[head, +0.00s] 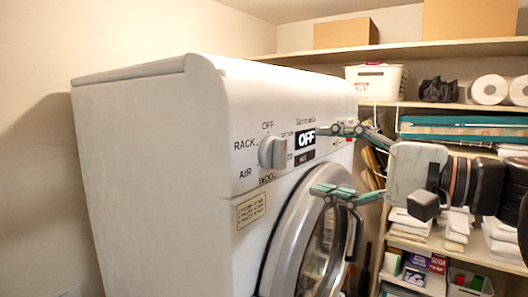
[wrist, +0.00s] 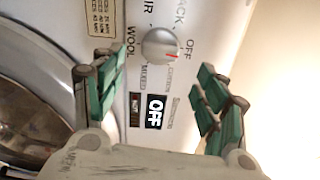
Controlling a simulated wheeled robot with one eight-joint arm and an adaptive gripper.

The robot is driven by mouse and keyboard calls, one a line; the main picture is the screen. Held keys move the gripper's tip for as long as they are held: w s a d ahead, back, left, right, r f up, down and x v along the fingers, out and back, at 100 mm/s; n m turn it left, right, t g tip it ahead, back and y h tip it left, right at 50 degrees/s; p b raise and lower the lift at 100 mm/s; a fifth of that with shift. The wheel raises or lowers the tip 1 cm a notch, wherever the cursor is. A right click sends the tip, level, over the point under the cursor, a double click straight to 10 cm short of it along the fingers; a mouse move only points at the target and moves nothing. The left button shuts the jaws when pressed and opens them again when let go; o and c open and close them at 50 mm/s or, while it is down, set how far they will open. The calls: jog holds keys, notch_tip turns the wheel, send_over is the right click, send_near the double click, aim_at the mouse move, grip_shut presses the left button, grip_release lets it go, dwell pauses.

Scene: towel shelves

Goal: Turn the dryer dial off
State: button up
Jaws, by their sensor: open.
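The dryer dial (head: 273,152) is a round silver-grey knob on the white dryer's (head: 150,150) front panel, ringed by labels such as OFF, RACK, AIR and WOOL. In the wrist view the dial (wrist: 160,44) lies ahead of my fingertips, near the top middle, with a red mark on its lower right side; which label the mark meets is hard to tell. A black panel reading OFF (head: 305,139) sits right of the dial. My gripper (head: 328,160) is open and empty, its green-padded fingers spread wide, right of the dial and apart from it.
The round dryer door (head: 290,235) lies below the panel, close to my lower finger. Shelves (head: 440,50) on the right hold boxes, a white basket (head: 377,80), paper rolls (head: 489,90) and folded towels. Free room lies in front of the dial.

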aim_at(285, 155)
jog(key=p+x, duration=0.1)
jog(key=x, duration=0.7)
jog(key=c, duration=1)
